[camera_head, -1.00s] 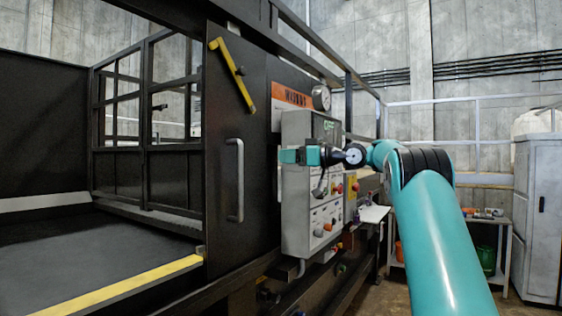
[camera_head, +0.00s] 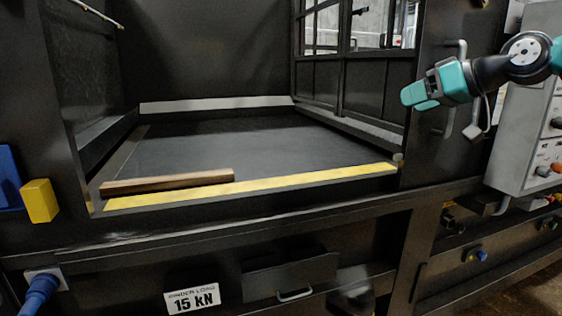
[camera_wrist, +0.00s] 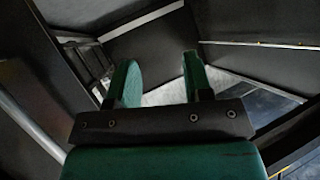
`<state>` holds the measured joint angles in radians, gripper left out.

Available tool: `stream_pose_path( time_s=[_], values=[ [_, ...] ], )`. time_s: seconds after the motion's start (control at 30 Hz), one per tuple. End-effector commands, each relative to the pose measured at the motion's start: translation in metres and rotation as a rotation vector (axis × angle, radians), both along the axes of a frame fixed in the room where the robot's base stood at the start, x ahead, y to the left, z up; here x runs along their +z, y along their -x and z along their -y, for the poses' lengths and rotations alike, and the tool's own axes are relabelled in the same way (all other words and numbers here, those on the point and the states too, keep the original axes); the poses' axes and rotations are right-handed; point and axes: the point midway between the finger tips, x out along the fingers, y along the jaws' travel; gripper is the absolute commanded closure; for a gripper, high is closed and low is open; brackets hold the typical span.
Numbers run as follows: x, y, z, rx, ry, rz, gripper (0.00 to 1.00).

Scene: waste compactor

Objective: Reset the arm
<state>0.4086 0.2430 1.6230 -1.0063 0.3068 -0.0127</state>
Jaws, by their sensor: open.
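My gripper (camera_head: 422,92) is at the upper right of the head view, in front of the compactor's door panel and to the right of the chamber opening. Its teal fingers point left. In the wrist view my gripper (camera_wrist: 158,80) shows two green fingers standing apart with nothing between them. Dark walls and the pale chamber strip lie beyond the fingers. My arm comes in from the right edge of the head view.
A wooden plank (camera_head: 168,182) lies on the chamber floor (camera_head: 240,140) behind the yellow front edge (camera_head: 270,186). A door handle (camera_head: 451,88) is close behind my gripper. A grey control box (camera_head: 522,125) stands at right. A drawer handle (camera_head: 294,295) is below.

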Motion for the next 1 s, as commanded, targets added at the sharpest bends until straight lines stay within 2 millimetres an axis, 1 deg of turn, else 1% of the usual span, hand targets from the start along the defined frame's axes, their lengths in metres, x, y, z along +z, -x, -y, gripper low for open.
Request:
stream_pose_path(
  time_s=[0.03, 0.07, 0.1, 0.17, 0.2, 0.27, 0.3, 0.33, 0.37, 0.4, 0.5, 0.6, 0.7, 0.8, 1.0],
  values=[
    [-0.015, 0.024, -0.037, 0.04, 0.022, -0.074, 0.54],
    [-0.025, 0.038, -0.054, 0.056, 0.039, -0.119, 0.54],
    [-0.04, 0.059, -0.075, 0.078, 0.062, -0.178, 0.54],
    [-0.061, 0.093, -0.101, 0.113, 0.102, -0.264, 0.54],
    [-0.076, 0.118, -0.116, 0.135, 0.132, -0.322, 0.54],
    [-0.098, 0.157, -0.133, 0.169, 0.181, -0.404, 0.54],
    [-0.112, 0.184, -0.141, 0.19, 0.216, -0.456, 0.54],
    [-0.122, 0.203, -0.145, 0.205, 0.242, -0.492, 0.54],
    [-0.132, 0.222, -0.148, 0.22, 0.268, -0.526, 0.54],
    [-0.143, 0.245, -0.15, 0.236, 0.301, -0.567, 0.54],
    [-0.167, 0.293, -0.149, 0.268, 0.375, -0.65, 0.54],
    [-0.182, 0.323, -0.144, 0.287, 0.425, -0.701, 0.54],
    [-0.189, 0.337, -0.141, 0.295, 0.45, -0.726, 0.54],
    [-0.191, 0.34, -0.14, 0.296, 0.455, -0.733, 0.54],
    [-0.191, 0.339, -0.14, 0.296, 0.453, -0.732, 0.54]
  ],
)
